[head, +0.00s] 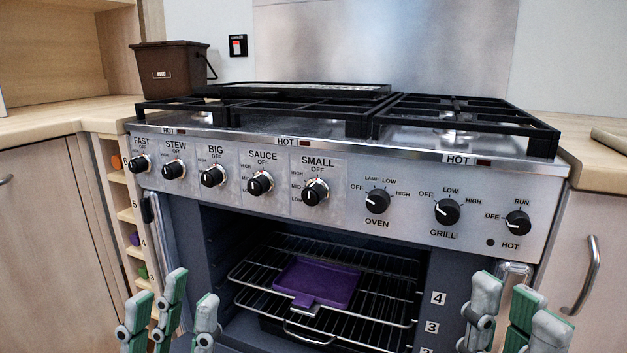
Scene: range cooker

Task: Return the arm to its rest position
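My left gripper (174,298) is at the lower left of the head view, in front of the range cooker's left side. Its green and grey fingers point up and stand apart, with nothing seen between them. My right gripper (514,300) is at the lower right, in front of the cooker's right side. Its fingers are also spread and look empty. Both arms are below the picture's edge, so their pose is hidden. The range cooker (345,190) stands ahead with its lower oven cavity open.
A purple tray (318,283) lies on a wire rack (385,300) inside the oven. Black pan supports (470,108) cover the hob, with a dark flat pan or griddle (295,90) at the back. A brown bin (170,68) stands behind left. Cabinets flank the cooker.

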